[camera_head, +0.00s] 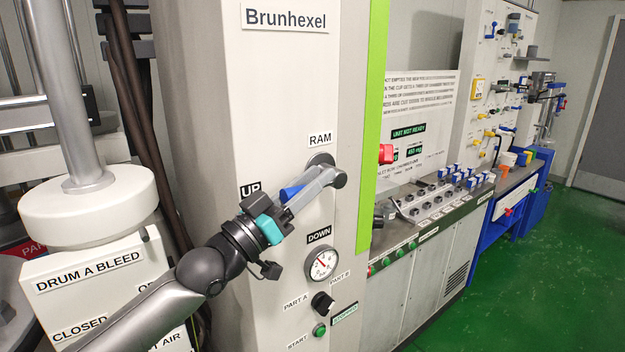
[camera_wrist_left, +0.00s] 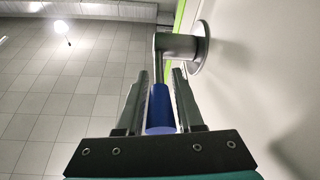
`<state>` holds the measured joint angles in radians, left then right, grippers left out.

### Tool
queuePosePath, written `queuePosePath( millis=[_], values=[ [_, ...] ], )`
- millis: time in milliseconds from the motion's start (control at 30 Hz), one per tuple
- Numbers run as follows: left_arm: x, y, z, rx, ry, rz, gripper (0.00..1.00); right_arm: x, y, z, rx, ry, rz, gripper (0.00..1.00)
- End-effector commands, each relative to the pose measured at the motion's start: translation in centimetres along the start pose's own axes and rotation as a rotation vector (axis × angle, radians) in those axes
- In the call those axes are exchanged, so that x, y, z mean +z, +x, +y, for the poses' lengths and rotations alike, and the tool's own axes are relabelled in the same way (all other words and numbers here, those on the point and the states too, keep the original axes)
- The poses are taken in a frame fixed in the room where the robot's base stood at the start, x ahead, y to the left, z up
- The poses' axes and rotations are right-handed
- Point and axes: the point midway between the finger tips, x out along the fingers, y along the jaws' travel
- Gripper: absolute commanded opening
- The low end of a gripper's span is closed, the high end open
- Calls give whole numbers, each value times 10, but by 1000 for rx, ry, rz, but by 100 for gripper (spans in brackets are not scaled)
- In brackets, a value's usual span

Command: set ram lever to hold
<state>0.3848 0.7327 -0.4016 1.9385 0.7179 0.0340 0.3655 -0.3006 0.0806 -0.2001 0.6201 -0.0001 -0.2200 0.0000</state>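The ram lever (camera_head: 317,187) is a grey arm on a round pivot under the RAM label (camera_head: 320,138), with a blue handle (camera_head: 290,193). It points left and slightly down in the head view, between the UP label (camera_head: 250,188) and the DOWN label (camera_head: 319,234). My left gripper (camera_head: 300,195) is at the handle. Any label behind the gripper is hidden. My right gripper is not in view.
Below the lever are a pressure gauge (camera_head: 321,263), a black knob (camera_head: 322,303) and a green start button (camera_head: 319,330). The drum A bleed box (camera_head: 90,285) stands at the left. A red part (camera_head: 386,154) juts out beyond the green strip. Green floor is free at right.

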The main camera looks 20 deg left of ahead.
Motion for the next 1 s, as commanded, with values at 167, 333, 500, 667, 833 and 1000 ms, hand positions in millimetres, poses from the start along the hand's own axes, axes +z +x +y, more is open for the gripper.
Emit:
queuePosePath(
  millis=[167, 333, 500, 667, 833, 1000],
  values=[
    [0, 0, 0, 0, 0, 0, 12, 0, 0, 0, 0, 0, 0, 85],
    [0, 0, 0, 0, 0, 0, 0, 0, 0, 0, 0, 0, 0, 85],
    [0, 0, 0, 0, 0, 0, 0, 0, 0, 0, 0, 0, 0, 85],
    [0, 0, 0, 0, 0, 0, 0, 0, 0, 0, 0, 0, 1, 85],
    [0, 0, 0, 0, 0, 0, 0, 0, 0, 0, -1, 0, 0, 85],
    [0, 0, 0, 0, 0, 0, 0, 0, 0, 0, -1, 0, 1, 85]
  ],
)
